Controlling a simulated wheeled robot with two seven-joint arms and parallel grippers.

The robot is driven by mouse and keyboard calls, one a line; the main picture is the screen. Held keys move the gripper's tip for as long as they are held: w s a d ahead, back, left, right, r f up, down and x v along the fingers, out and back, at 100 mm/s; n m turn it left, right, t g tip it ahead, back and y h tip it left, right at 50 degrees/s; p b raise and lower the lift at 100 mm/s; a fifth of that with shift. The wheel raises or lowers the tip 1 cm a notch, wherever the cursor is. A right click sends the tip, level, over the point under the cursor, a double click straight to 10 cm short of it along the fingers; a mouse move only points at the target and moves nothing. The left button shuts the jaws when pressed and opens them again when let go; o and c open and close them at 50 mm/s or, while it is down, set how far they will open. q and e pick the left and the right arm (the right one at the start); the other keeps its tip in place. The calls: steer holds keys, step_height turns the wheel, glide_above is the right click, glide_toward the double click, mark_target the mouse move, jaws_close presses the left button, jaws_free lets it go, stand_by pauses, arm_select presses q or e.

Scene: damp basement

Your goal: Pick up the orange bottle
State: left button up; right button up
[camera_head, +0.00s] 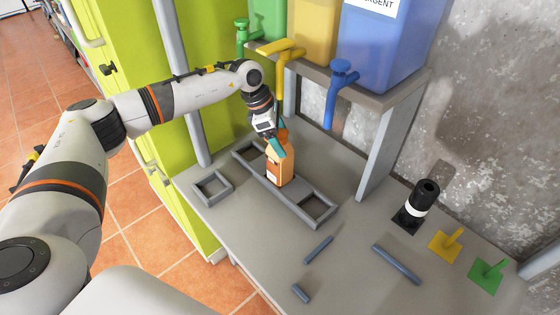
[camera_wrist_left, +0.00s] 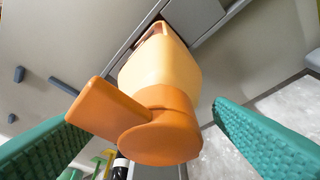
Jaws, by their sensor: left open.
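The orange bottle (camera_head: 280,168) stands upright in the grey frame on the grey table. It has a pale label low on its side. My left gripper (camera_head: 280,144) is at the top of the bottle, with its arm coming in from the left. In the left wrist view the bottle's light orange body (camera_wrist_left: 163,66) and darker cap with a spout (camera_wrist_left: 160,130) lie between two green fingertips (camera_wrist_left: 150,135). The fingers are apart, with a gap visible on both sides of the cap. My right gripper is not in view.
A shelf (camera_head: 372,97) with green, yellow and blue (camera_head: 385,45) containers and taps stands behind the bottle. Grey pegs (camera_head: 396,264) lie in front. A lime cabinet (camera_head: 130,70) is at left.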

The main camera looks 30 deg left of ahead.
arm_select(q)
steer(key=c, duration=0.5)
jaws_close()
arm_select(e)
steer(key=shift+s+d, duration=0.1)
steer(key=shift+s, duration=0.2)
arm_select(q)
steer(key=shift+f, duration=0.1)
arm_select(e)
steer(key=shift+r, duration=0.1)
